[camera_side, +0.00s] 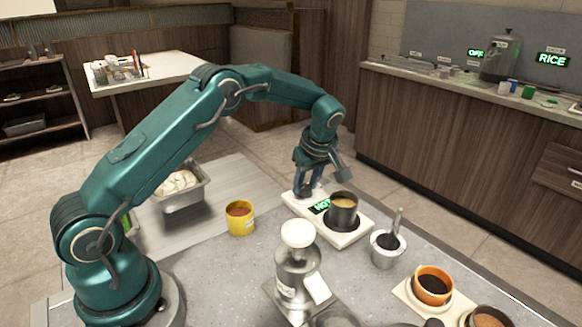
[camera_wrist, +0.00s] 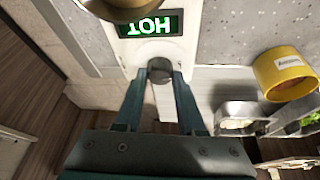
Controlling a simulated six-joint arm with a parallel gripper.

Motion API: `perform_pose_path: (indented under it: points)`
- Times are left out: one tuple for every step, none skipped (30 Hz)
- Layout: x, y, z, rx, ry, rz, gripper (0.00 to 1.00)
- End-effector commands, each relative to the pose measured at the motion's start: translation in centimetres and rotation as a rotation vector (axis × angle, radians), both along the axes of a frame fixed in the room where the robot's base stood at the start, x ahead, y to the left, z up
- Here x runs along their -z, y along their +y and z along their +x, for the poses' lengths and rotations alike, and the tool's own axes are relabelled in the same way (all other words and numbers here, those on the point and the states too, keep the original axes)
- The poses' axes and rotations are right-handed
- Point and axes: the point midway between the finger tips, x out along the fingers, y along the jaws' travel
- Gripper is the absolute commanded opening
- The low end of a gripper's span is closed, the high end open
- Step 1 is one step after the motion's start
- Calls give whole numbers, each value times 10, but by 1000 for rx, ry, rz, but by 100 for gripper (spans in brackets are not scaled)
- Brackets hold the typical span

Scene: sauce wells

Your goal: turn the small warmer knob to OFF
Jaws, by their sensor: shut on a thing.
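The small warmer (camera_side: 353,236) is a white slab with a dark pot (camera_side: 342,212) of brown sauce on its right end. Its lit green display (camera_wrist: 152,24) reads HOT, upside down in the wrist view. The small dark round knob (camera_wrist: 159,70) sits on the white panel just beside the display. My gripper (camera_wrist: 160,78) has its two fingers on either side of the knob, shut on it. In the side view my gripper (camera_side: 309,188) reaches down to the left end of the warmer, and the knob is hidden there.
A yellow cup (camera_side: 240,226) and a metal pan (camera_side: 182,200) with white contents stand left of the warmer. A metal cup (camera_side: 386,256) with a handle stands to its right. A metal dispenser (camera_side: 297,262) with a white top stands in front.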

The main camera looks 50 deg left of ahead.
Motion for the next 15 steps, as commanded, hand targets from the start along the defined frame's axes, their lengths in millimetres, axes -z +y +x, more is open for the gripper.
perform_pose_path:
  points:
    - [-1, 0, 1, -3, -3, -1, 0]
    - [-1, 0, 1, -2, -3, -1, 0]
    - [-1, 0, 1, -2, -3, -1, 0]
    - [-1, 0, 1, -2, -3, -1, 0]
    - [-1, 0, 1, -2, -3, -1, 0]
    - [0, 0, 1, -2, -3, -1, 0]
    - [0, 0, 1, -2, -3, -1, 46]
    - [0, 0, 0, -2, -3, -1, 58]
    - [0, 0, 0, -1, -3, -1, 69]
    - [0, 0, 0, -1, -3, -1, 69]
    - [0, 0, 0, -1, -3, -1, 69]
    - [0, 0, 0, -1, -3, -1, 69]
    - [0, 0, 0, 0, -2, 0, 69]
    - [0, 0, 0, 0, -1, -1, 69]
    - [0, 0, 0, 0, -1, -1, 69]
